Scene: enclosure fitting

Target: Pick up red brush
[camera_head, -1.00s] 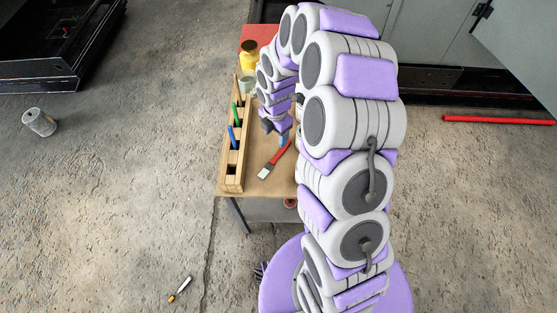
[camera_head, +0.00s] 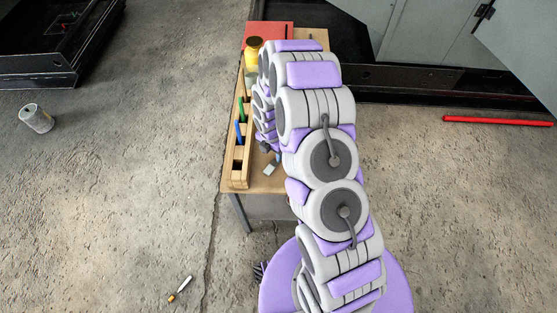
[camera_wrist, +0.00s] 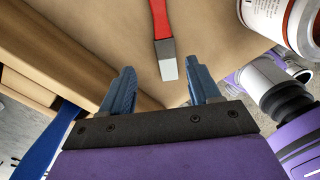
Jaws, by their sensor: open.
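The red brush (camera_wrist: 161,22) lies on the brown tabletop in the wrist view, its red handle running off the top edge. Its pale bristle end (camera_wrist: 167,66) points toward my gripper (camera_wrist: 159,74) and appears between the two blue fingertips. The fingers are open and apart, with nothing held between them. In the head view only the brush's pale end (camera_head: 270,169) shows on the table; my arm hides the handle. My gripper (camera_head: 269,150) is just above that end there, partly hidden by my arm.
A wooden rack (camera_head: 238,181) stands along the table's left edge, holding a green handle (camera_head: 240,108) and a blue handle (camera_head: 239,132). A yellow container (camera_head: 251,58) stands behind. A can (camera_wrist: 270,18) is close on the right in the wrist view.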

